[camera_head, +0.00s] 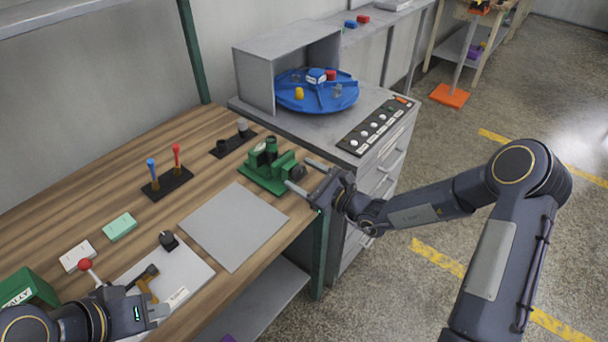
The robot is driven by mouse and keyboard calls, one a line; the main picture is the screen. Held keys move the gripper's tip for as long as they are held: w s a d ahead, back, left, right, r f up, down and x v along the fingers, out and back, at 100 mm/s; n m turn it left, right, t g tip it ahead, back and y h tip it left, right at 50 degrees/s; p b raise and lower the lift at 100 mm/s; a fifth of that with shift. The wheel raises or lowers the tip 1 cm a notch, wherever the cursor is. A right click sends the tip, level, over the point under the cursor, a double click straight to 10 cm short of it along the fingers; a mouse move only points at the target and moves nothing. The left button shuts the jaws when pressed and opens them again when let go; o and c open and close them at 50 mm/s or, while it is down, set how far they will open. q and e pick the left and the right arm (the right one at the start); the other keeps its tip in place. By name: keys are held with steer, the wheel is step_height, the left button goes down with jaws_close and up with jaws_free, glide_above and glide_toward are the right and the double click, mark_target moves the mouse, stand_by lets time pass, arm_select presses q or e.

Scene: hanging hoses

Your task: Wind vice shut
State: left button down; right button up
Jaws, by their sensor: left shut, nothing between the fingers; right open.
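The green vice (268,172) stands on the wooden bench near its right front edge. A dark cylindrical part sits upright at its jaws; I cannot tell whether the jaws touch it. A grey rod shows at the vice's right side, close to my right gripper (306,175). My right gripper is open, its two fingers pointing left toward the vice's handle end; I cannot tell whether it touches it. My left gripper (160,313) is shut and empty, low at the left over the front of the bench, far from the vice.
A grey mat (233,225) lies left of the vice. Red and blue handled tools (167,176) stand in a dark rack behind. A grey cabinet with a blue turntable (317,92) and a button panel (376,126) is at the back right. A white board (168,275) lies near my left gripper.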

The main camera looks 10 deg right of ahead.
steer(key=shift+a, duration=0.1)
steer(key=c, duration=1)
steer(key=shift+w+m, duration=0.1)
steer(key=shift+m, duration=0.2)
steer(key=m+p, duration=0.2)
steer(key=m, duration=0.2)
steer(key=shift+r, duration=0.1)
steer(key=shift+m+p, duration=0.65)
steer(key=shift+m, duration=0.45)
steer(key=o, duration=1)
